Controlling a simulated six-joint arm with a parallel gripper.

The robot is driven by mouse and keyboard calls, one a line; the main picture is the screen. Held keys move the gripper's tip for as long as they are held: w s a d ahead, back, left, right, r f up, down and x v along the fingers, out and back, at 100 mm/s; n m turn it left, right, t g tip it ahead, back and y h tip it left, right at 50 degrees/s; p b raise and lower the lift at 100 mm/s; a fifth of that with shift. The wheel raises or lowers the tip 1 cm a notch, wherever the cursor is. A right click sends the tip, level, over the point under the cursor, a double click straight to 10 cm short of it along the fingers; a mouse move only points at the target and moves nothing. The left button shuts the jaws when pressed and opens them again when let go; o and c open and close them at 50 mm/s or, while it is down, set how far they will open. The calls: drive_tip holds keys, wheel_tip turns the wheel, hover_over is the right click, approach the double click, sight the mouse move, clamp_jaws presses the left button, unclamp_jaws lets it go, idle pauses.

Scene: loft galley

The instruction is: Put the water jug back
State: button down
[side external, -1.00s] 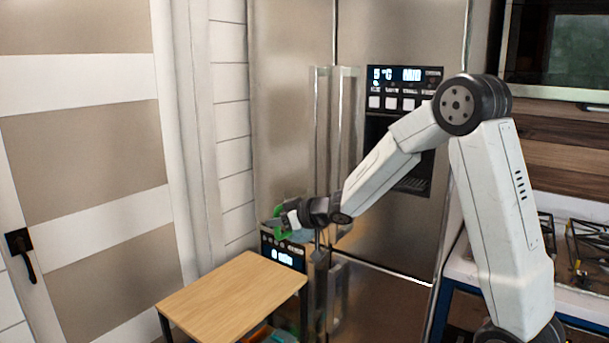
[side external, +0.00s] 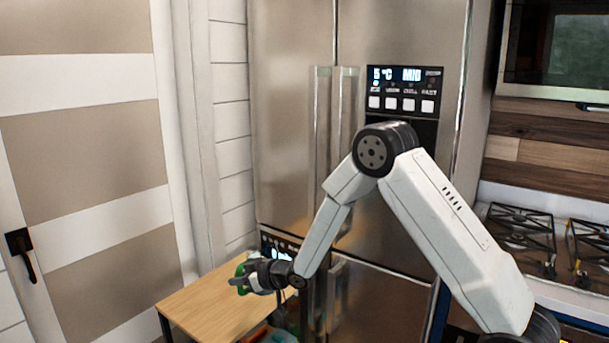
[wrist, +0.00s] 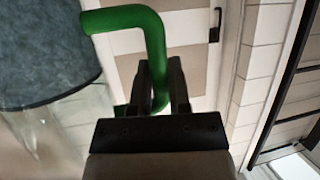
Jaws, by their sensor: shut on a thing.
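The water jug shows in the wrist view as a green handle (wrist: 122,18), a blue-grey part (wrist: 40,55) and a clear part below it at the left. My gripper (wrist: 160,85) is shut on the green handle. In the side external view, my gripper (side external: 247,279) is low over the wooden table (side external: 185,312), with a bit of the green handle (side external: 240,268) showing at its fingers. The rest of the jug is mostly hidden there. I cannot tell whether the jug touches the tabletop.
A steel fridge (side external: 285,120) with long vertical handles stands behind the table, its display panel (side external: 405,88) lit. A door (side external: 85,150) is at the left. A gas stove (side external: 535,235) is at the right. Orange and teal items lie below the table's right edge.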

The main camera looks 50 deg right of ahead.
drive_tip(key=shift+w, duration=0.1)
drive_tip(key=w+f, duration=0.9)
drive_tip(key=w, duration=0.4)
drive_tip(key=shift+w+d+f, duration=0.2)
drive_tip(key=shift+w+d, duration=0.05)
drive_tip(key=shift+d, duration=0.05)
drive_tip(key=shift+w+f, duration=0.15)
drive_tip(key=shift+f, duration=1.6)
drive_tip(key=shift+f, duration=0.1)
